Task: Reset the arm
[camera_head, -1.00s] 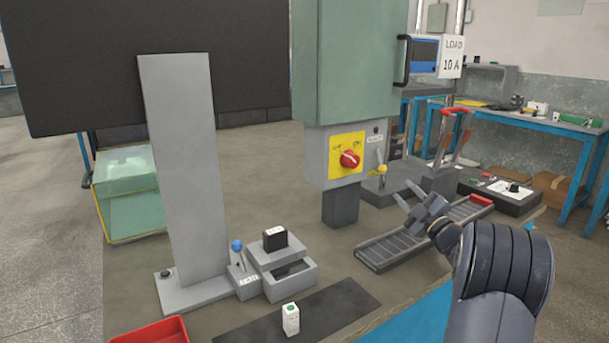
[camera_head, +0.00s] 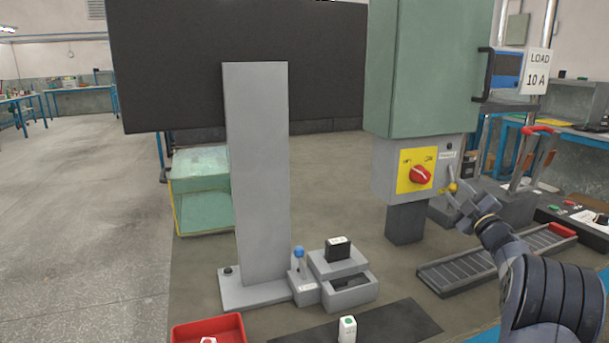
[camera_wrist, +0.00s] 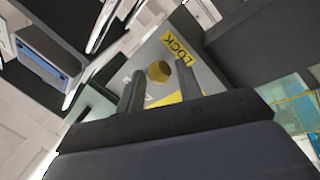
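My gripper (camera_head: 460,200) is in front of the grey switch box, just below and right of the small yellow knob (camera_head: 452,187) on its right part. In the wrist view my gripper (camera_wrist: 160,92) has its two dark fingers apart. The yellow knob (camera_wrist: 158,71) shows between and beyond the fingertips, with a yellow "LOCK" label beside it. Whether the fingers touch the knob cannot be told. My arm comes in from the lower right, bent.
The green cabinet (camera_head: 425,65) and switch box (camera_head: 385,165) with a red rotary switch (camera_head: 421,174) stand behind. A grey battery rail (camera_head: 490,262) lies under my arm. A red tray (camera_head: 230,326), white block (camera_head: 347,328) and black block (camera_head: 338,248) are at front left.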

